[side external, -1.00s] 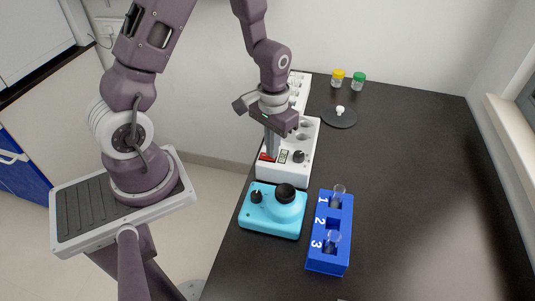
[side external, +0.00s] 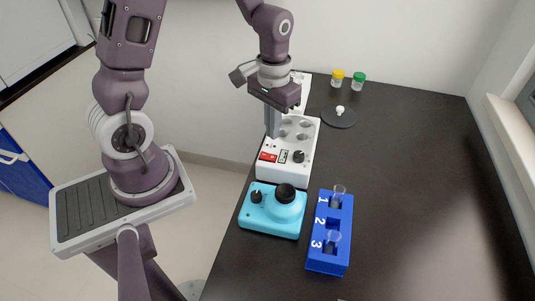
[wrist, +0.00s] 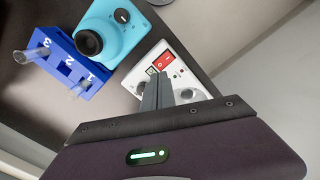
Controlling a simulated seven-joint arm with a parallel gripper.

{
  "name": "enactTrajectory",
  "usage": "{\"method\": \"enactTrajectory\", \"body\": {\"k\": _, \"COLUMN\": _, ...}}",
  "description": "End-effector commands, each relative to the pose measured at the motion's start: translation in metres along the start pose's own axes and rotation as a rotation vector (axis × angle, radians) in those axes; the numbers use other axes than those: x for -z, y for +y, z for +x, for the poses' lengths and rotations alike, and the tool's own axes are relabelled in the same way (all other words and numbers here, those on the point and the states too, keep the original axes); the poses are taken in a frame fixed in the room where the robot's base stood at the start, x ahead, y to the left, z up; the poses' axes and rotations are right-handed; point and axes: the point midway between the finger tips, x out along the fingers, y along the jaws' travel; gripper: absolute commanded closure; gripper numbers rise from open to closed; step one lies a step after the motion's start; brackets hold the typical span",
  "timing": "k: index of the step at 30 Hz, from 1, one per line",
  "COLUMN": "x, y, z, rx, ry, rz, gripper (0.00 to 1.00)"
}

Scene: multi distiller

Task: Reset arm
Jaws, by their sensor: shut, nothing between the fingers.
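My gripper (side external: 271,122) is shut and empty. In the side external view its fingers point down over the left side of the white device (side external: 287,170) with a red switch (side external: 268,157), a small display and a black knob. In the wrist view the closed fingers (wrist: 158,92) point toward the white device, and its red switch (wrist: 163,63) shows just beyond the tips. The fingers look to be above the device, apart from the switch.
A cyan device (side external: 272,210) with a black top stands in front. A blue numbered rack (side external: 330,252) holds clear tubes. Yellow-capped (side external: 337,78) and green-capped (side external: 358,81) jars and a dark disc (side external: 339,117) stand at the back. The table's right side is clear.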

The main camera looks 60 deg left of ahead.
Motion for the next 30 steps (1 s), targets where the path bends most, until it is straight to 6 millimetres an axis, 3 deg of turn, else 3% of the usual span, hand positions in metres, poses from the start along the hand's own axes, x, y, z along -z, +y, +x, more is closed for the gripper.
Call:
{"method": "enactTrajectory", "body": {"k": 9, "x": 0.0, "y": 0.0, "z": -0.004, "rx": 0.0, "ry": 0.003, "rz": 0.001, "gripper": 1.0}}
{"method": "enactTrajectory", "body": {"k": 11, "x": -0.001, "y": 0.002, "z": -0.013, "rx": -0.001, "ry": 0.02, "rz": 0.009, "gripper": 1.0}}
{"method": "enactTrajectory", "body": {"k": 13, "x": -0.007, "y": 0.008, "z": -0.041, "rx": -0.005, "ry": 0.071, "rz": 0.033, "gripper": 1.0}}
{"method": "enactTrajectory", "body": {"k": 18, "x": -0.06, "y": 0.023, "z": -0.13, "rx": -0.025, "ry": 0.258, "rz": 0.134, "gripper": 1.0}}
{"method": "enactTrajectory", "body": {"k": 21, "x": -0.1, "y": 0.025, "z": -0.162, "rx": -0.041, "ry": 0.358, "rz": 0.187, "gripper": 1.0}}
{"method": "enactTrajectory", "body": {"k": 25, "x": -0.139, "y": 0.024, "z": -0.18, "rx": -0.057, "ry": 0.448, "rz": 0.236, "gripper": 1.0}}
{"method": "enactTrajectory", "body": {"k": 30, "x": -0.157, "y": 0.022, "z": -0.184, "rx": -0.065, "ry": 0.489, "rz": 0.259, "gripper": 1.0}}
